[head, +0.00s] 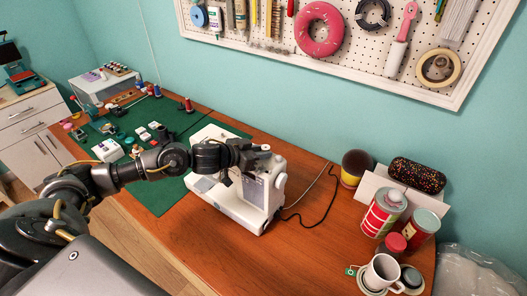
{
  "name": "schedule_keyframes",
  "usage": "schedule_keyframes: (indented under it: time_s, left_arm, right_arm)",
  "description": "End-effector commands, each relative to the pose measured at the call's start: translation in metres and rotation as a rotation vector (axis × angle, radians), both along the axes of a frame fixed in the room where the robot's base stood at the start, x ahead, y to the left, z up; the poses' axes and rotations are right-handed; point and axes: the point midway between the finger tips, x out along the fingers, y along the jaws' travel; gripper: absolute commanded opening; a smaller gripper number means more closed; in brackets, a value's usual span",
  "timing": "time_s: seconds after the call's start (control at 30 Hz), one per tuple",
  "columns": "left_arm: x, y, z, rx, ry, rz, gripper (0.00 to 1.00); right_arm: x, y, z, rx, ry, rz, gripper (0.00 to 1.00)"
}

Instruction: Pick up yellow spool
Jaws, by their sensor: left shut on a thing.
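My left arm reaches in from the left, and its gripper (227,178) is in front of the white sewing machine (247,205), overlapping its upper part in the view. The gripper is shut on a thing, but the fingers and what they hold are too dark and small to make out. I cannot pick out a yellow spool with certainty; it may be hidden by the gripper. My right gripper is not in view.
A green cutting mat (158,197) with several spools and small items lies left of the machine. At the table's right end stand cans (384,212), a white mug (382,272) and a speckled case (417,175). A pegboard (345,50) hangs behind. Bare wood lies right of the machine.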

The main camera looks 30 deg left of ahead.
Motion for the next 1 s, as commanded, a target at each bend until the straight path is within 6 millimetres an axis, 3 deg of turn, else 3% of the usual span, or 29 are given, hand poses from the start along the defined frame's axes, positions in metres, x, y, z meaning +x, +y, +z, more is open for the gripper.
schedule_keyframes:
  time_s: [0.17,0.37,0.67,1.0]
  left_arm:
    - [0.0,0.0,0.005,0.0,-0.001,0.0,0.03]
    - [0.001,0.0,0.031,0.003,-0.006,-0.001,0.03]
    - [-0.031,0.043,0.091,0.008,-0.004,0.002,0.03]
    - [-0.069,0.093,0.114,0.006,0.003,0.003,0.03]
  right_arm:
    - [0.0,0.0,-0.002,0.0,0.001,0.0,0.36]
    - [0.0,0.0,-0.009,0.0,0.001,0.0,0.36]
    - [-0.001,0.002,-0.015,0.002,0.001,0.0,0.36]
    - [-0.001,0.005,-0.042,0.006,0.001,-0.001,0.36]
